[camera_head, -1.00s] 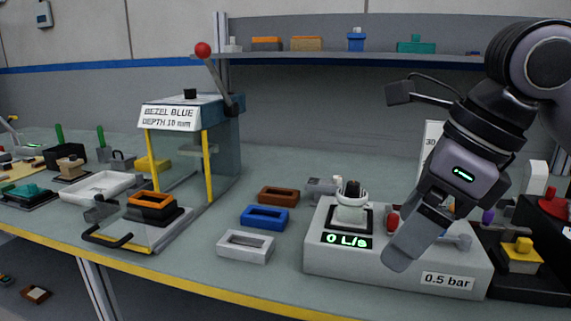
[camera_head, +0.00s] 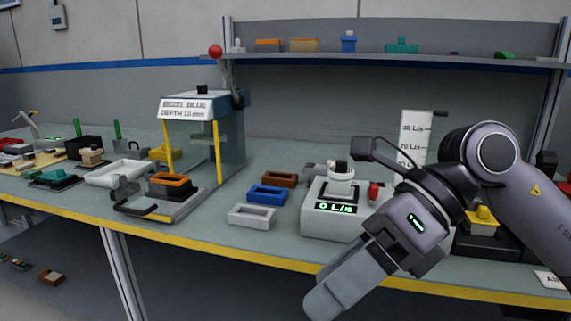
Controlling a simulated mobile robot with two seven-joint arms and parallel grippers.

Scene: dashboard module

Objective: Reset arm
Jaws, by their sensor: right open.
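My right gripper (camera_head: 335,295) is in front of the bench's front edge, at the lower right of the head view. It points down and to the left and holds nothing that I can see. Its fingers are seen from the side, so the gap between them hardly shows. The right arm comes in from the right edge and covers part of the white flow-test box (camera_head: 325,222), whose display reads 0 L/s. My left gripper is not in view.
A press with a red-knobbed lever (camera_head: 215,52) stands left of centre, with an orange bezel (camera_head: 170,180) on its sliding tray. Brown (camera_head: 279,179), blue (camera_head: 267,195) and white bezels (camera_head: 251,216) lie on the bench. A shelf (camera_head: 380,55) runs along the back.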

